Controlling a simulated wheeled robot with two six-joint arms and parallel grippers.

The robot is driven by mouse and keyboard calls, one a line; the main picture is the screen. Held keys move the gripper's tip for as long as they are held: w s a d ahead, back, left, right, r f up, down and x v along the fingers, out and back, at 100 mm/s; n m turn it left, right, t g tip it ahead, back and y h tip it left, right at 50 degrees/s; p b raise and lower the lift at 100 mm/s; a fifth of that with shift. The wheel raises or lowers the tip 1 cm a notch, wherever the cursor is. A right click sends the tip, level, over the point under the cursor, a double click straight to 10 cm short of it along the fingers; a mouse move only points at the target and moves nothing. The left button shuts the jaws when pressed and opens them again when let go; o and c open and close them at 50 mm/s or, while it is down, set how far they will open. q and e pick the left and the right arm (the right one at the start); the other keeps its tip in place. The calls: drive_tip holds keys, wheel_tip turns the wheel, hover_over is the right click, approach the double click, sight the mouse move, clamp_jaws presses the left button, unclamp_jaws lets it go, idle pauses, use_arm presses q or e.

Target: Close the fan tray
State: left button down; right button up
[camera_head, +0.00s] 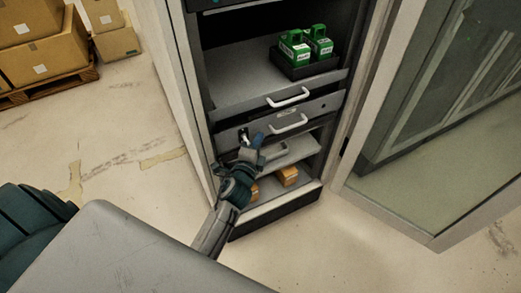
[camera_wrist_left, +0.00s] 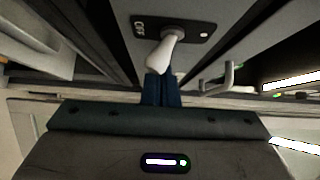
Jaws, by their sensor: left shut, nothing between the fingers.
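A tall grey cabinet holds stacked drawer fronts. The upper drawer front (camera_head: 315,93) and the lower drawer front (camera_head: 315,113) each have a white bar handle; I cannot tell which is the fan tray. A small black plate with a pale lever (camera_head: 243,137) sits at the left of the lower front. My left gripper (camera_head: 258,138) is at the lower front, just right of this lever. In the left wrist view the lever (camera_wrist_left: 164,52) hangs from its black plate right at my shut blue fingertips (camera_wrist_left: 161,88); contact is unclear. My right gripper is not in view.
Green boxes (camera_head: 294,47) stand in a black tray on the shelf above. Orange-brown boxes (camera_head: 288,175) lie on the bottom shelf below the drawers. A glass-panelled door (camera_head: 450,75) stands open at right. Cardboard boxes (camera_head: 45,50) on a pallet are at far left; the floor between is clear.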

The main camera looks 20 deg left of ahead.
use_arm(q)
drive_tip(key=shift+w+a, duration=0.25)
drive_tip(key=shift+w+a+r, duration=0.1)
drive_tip(key=shift+w+a, duration=0.5)
drive_tip(key=shift+a, duration=0.2)
drive_tip(key=shift+r, duration=0.15)
